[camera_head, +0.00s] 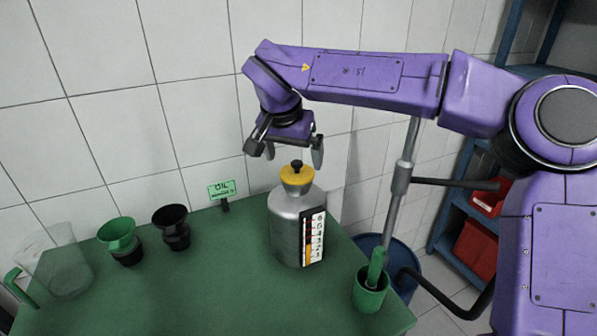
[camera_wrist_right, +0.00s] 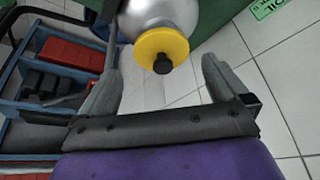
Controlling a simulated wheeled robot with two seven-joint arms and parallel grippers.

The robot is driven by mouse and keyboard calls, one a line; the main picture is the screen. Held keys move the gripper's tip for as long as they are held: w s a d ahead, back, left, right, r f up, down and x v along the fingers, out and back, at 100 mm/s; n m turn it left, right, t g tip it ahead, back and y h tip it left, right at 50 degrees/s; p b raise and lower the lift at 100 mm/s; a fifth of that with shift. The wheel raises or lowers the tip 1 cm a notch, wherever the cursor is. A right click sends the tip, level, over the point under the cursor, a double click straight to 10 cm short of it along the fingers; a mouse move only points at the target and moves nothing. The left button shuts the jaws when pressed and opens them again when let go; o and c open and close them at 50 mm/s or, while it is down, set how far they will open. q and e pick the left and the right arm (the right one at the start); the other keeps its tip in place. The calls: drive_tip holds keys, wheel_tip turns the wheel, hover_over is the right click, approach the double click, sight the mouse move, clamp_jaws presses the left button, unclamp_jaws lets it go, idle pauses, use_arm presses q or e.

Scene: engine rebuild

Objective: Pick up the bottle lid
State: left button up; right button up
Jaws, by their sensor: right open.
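The bottle lid (camera_head: 297,179) is yellow with a black knob on top. It sits on the neck of a silver metal bottle (camera_head: 285,232) with a gauge label on its side, standing on the green table. My right gripper (camera_head: 290,150) is open and empty, just above the lid and slightly to its left in the head view. In the right wrist view, the lid (camera_wrist_right: 161,48) shows beyond and between the two open fingers (camera_wrist_right: 158,85), not touched by them. My left gripper is in neither view.
On the green table (camera_head: 200,285) stand a clear jug (camera_head: 62,262), a green funnel cup (camera_head: 119,238), a black cup (camera_head: 173,227), an OIL sign (camera_head: 222,190) and a green cup (camera_head: 370,291). A tiled wall is close behind. Blue shelves with red bins (camera_head: 475,252) stand at the right.

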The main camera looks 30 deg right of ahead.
sight(296, 164)
drive_tip(key=x, duration=0.5)
drive_tip(key=shift+w, duration=0.4)
drive_tip(key=shift+s+d+f, duration=0.1)
drive_tip(key=shift+d+f, duration=0.05)
drive_tip(key=shift+s, duration=0.25)
drive_tip(key=shift+w, duration=0.1)
drive_tip(key=c, duration=0.9)
drive_tip(key=shift+o, duration=0.2)
